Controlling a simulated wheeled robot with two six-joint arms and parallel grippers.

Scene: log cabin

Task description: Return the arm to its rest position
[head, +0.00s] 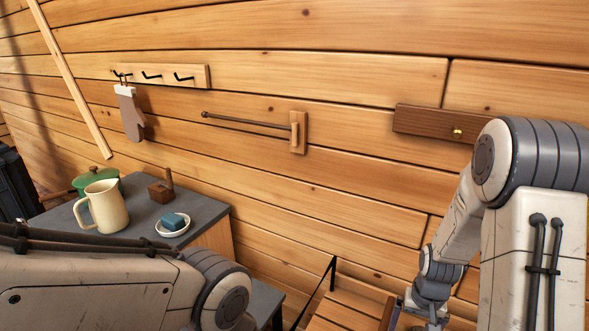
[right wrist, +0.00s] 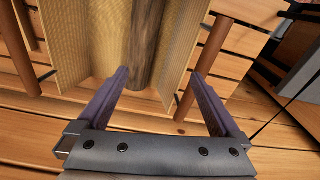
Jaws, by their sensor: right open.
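My right arm (head: 455,215) reaches down on the right side of the head view, with its wrist low near the bottom edge. In the right wrist view my right gripper (right wrist: 159,74) is open, its two purple-grey fingers spread apart with nothing gripped. A brown log (right wrist: 147,40) lies beyond and between the fingers, inside a pale wooden holder (right wrist: 72,45); I cannot tell how far the fingertips are from it. My left arm (head: 100,290) crosses the lower left of the head view, and its gripper is out of the picture.
A grey-topped cabinet (head: 205,213) holds a cream pitcher (head: 107,207), a green pot (head: 97,181), a small wooden object (head: 160,190) and a blue block (head: 173,221) on a white dish (head: 163,231). A mitten (head: 130,113) hangs from a hook rack (head: 195,76) on the log wall.

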